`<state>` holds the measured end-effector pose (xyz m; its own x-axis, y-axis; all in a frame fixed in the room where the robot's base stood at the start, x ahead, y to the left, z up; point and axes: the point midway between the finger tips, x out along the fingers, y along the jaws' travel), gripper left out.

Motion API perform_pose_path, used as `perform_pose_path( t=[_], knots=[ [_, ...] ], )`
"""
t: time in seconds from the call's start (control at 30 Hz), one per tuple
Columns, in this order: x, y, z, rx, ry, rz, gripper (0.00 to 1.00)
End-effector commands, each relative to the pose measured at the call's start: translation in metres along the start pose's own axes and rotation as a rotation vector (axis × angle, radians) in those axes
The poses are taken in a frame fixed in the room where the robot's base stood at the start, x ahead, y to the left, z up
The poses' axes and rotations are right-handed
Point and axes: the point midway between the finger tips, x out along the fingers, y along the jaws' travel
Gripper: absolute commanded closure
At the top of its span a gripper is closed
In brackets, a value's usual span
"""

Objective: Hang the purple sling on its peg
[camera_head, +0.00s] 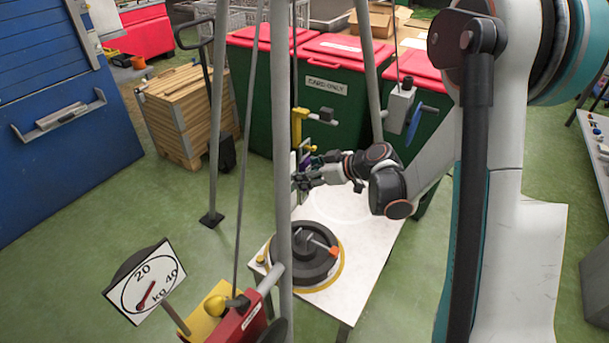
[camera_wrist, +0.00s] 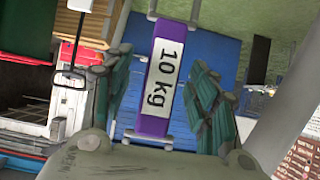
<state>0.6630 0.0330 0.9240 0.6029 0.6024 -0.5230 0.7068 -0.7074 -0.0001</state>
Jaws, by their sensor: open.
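The purple sling (camera_wrist: 160,76) carries a white label reading "10 kg". In the wrist view it stands between my gripper's (camera_wrist: 163,88) two fingers, with visible gaps on both sides, so the fingers are open around it and not closed on it. In the head view my gripper (camera_head: 303,180) is beside the grey upright pole, above the far left part of the white table. Only a small purple patch (camera_head: 306,164) shows there, largely hidden by the pole and my gripper. I cannot make out the peg for certain in either view.
A dark round turntable (camera_head: 303,252) with an orange piece sits on the white table (camera_head: 372,262). Grey poles (camera_head: 281,140) stand close to my gripper. A yellow bracket (camera_head: 297,127) is just above it. A dial sign (camera_head: 147,284) and red box (camera_head: 240,325) stand in front. Green bins (camera_head: 330,98) stand behind.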

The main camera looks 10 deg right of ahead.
Motion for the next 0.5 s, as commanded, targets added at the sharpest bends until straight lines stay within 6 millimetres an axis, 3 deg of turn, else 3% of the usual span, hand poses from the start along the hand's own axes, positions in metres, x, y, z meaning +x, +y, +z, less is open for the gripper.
perform_pose_path(
  t=[0.1, 0.33, 0.5],
  knots=[
    [-0.0001, 0.0000, -0.0002, 0.000, 0.000, 0.000, 0.47],
    [-0.0002, -0.0001, -0.0001, 0.000, 0.000, 0.000, 0.98],
    [-0.0003, -0.0001, -0.0003, 0.000, 0.000, 0.000, 0.98]
  ],
)
